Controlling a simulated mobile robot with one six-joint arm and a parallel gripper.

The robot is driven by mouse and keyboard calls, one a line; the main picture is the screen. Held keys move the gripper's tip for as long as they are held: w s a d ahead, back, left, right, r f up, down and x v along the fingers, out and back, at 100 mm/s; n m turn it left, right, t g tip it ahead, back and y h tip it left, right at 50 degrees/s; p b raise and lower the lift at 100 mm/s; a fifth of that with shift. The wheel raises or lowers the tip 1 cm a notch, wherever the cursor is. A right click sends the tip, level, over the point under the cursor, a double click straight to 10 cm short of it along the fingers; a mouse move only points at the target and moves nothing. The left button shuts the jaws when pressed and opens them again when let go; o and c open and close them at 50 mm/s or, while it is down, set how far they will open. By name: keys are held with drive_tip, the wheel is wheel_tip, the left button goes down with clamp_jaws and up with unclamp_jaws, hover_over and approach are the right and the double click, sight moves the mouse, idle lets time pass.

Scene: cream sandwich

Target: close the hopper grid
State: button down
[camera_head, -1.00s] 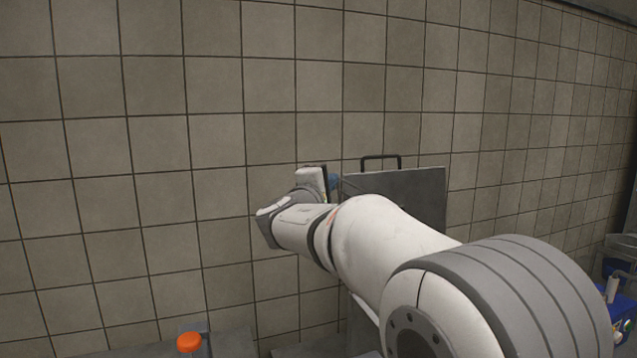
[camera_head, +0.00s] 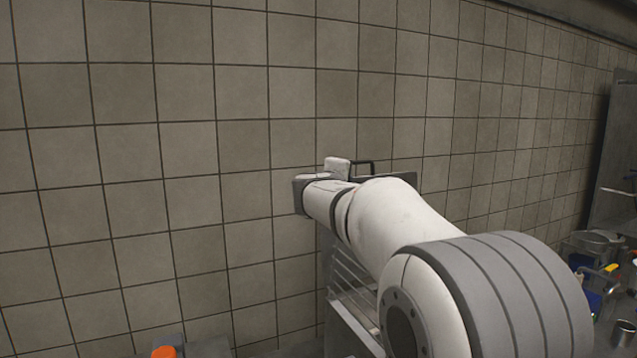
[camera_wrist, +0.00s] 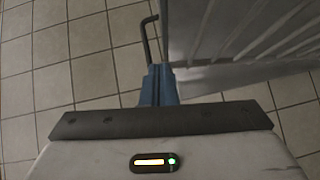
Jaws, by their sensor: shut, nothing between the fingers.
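The hopper grid (camera_wrist: 235,25), a pale ribbed panel, fills the upper right of the wrist view. Its dark bent handle (camera_wrist: 148,38) is at the panel's left. My gripper (camera_wrist: 160,72) has blue fingers, shut with nothing between them, close beside the handle and the panel's edge; I cannot tell if they touch. In the head view the grid's grey top (camera_head: 405,180) and black handle (camera_head: 365,163) show just behind my wrist. My fingers are hidden there, and my arm covers much of the grid.
A tiled wall (camera_head: 235,130) stands behind. Pale slats (camera_head: 350,275) show below my forearm. An orange knob (camera_head: 165,352) is at the bottom left. Cluttered items, including a metal bowl (camera_head: 597,240) and a blue container (camera_head: 592,300), stand at the far right.

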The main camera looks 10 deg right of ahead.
drive_tip(key=w+d+f+m+g+y+p, duration=0.15)
drive_tip(key=d+f, duration=0.35)
drive_tip(key=d, duration=0.6)
drive_tip(key=w+d+f+m+g+y+p, duration=0.1)
drive_tip(key=w+d+f+p, duration=0.3)
drive_tip(key=d, duration=0.8)
drive_tip(key=shift+m+y, duration=0.35)
drive_tip(key=shift+m, duration=0.1)
drive_tip(key=d+f+b, duration=0.1)
drive_tip(key=d+f, duration=0.1)
drive_tip(key=f, duration=0.4)
drive_tip(key=d+f+b, duration=0.1)
drive_tip(key=d+f, duration=0.2)
drive_tip(key=f, duration=0.3)
drive_tip(key=d+f+b, duration=0.2)
drive_tip(key=d+f, duration=0.1)
drive_tip(key=f, duration=0.3)
drive_tip(key=shift+w+d, duration=0.15)
drive_tip(key=shift+w, duration=0.25)
drive_tip(key=shift+r, duration=0.1)
